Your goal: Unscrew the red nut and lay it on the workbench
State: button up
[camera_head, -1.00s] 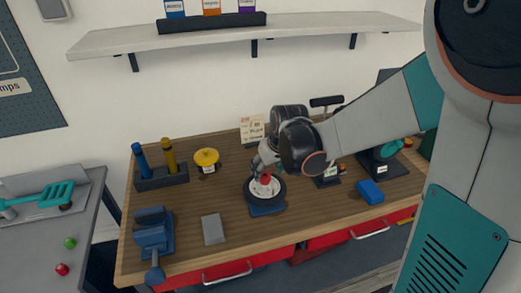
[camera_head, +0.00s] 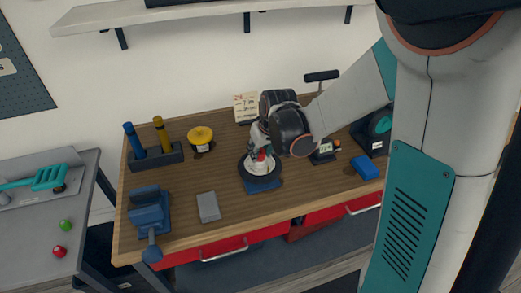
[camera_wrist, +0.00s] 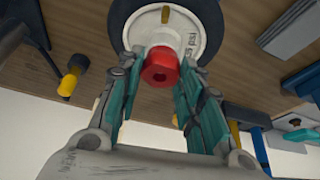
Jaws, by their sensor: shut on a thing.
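The red nut (camera_wrist: 160,67) sits at the centre of a white wheel hub (camera_wrist: 175,22) with a dark tyre, between my gripper's fingertips in the wrist view. My gripper (camera_wrist: 160,72) is shut on the red nut, with a finger on each side of it. In the head view the nut (camera_head: 261,156) is a small red spot under my gripper (camera_head: 259,147). The wheel (camera_head: 246,174) stands on a blue base (camera_head: 264,185) on the wooden workbench (camera_head: 227,222). I cannot tell whether the nut is still threaded on.
A grey block (camera_head: 208,207) and a blue vise (camera_head: 149,218) are left of the wheel. A blue box (camera_head: 364,167) lies right. Bare wood is in front of the wheel.

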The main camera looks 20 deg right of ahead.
jog(key=n+y, duration=0.1)
jog(key=n, duration=0.3)
jog(key=shift+d+n+g+y+b, duration=0.1)
jog(key=shift+n+g+y+b, duration=0.3)
jog(key=n, duration=0.3)
jog(key=n+g+y, duration=0.1)
jog(key=n, duration=0.1)
jog(key=shift+f+n+y+b, duration=0.1)
jog(key=shift+n+y+b, duration=0.2)
jog(key=shift+n+b, duration=0.1)
jog(key=n+g, duration=0.1)
jog(key=n, duration=0.2)
jog(key=n+g, duration=0.2)
jog(key=n, duration=0.1)
jog(key=shift+n+y+b, duration=0.3)
jog(key=shift+b, duration=0.1)
jog(key=n+g, duration=0.1)
jog(key=n, duration=0.3)
jog(key=shift+a+n+g, duration=0.2)
jog(key=shift+n+g, duration=0.1)
jog(key=shift+g, duration=0.1)
jog(key=o, duration=0.9)
jog(key=shift+s+h, duration=0.1)
jog(key=shift+h, duration=0.3)
jog(key=shift+o, duration=1)
jog(key=shift+s+d, duration=0.1)
jog(key=shift+d, duration=0.05)
